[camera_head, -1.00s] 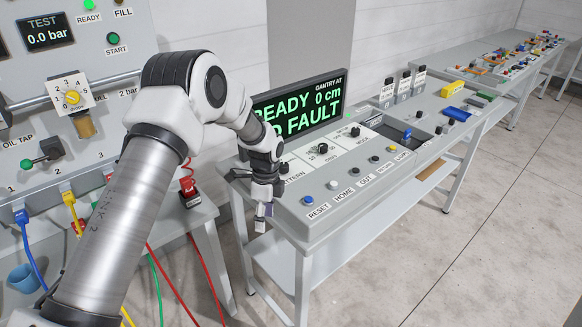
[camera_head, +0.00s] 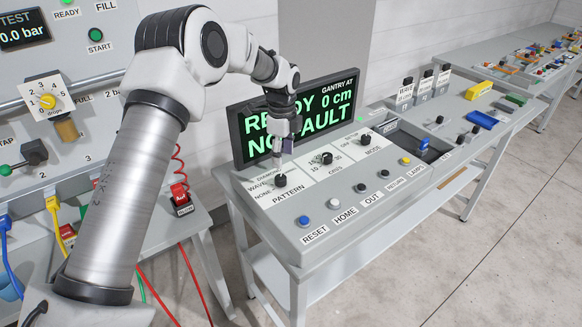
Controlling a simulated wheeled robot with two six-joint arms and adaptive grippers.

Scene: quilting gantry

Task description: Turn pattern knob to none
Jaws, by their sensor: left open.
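The black pattern knob (camera_head: 280,180) sits on a white plate on the sloped grey console, above the word PATTERN. The labels WAVE and NONE show on its left, with a partly hidden label above them. I cannot tell which one the knob points to. My left gripper (camera_head: 284,148) points down above the knob, in front of the display, and looks apart from it. It is open with nothing seen in it. My right gripper is out of view.
Other black knobs stand to the right, including the mode knob (camera_head: 365,140). A row of buttons starts with the blue reset button (camera_head: 304,221) along the front. The green-lettered display (camera_head: 345,108) rises just behind.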

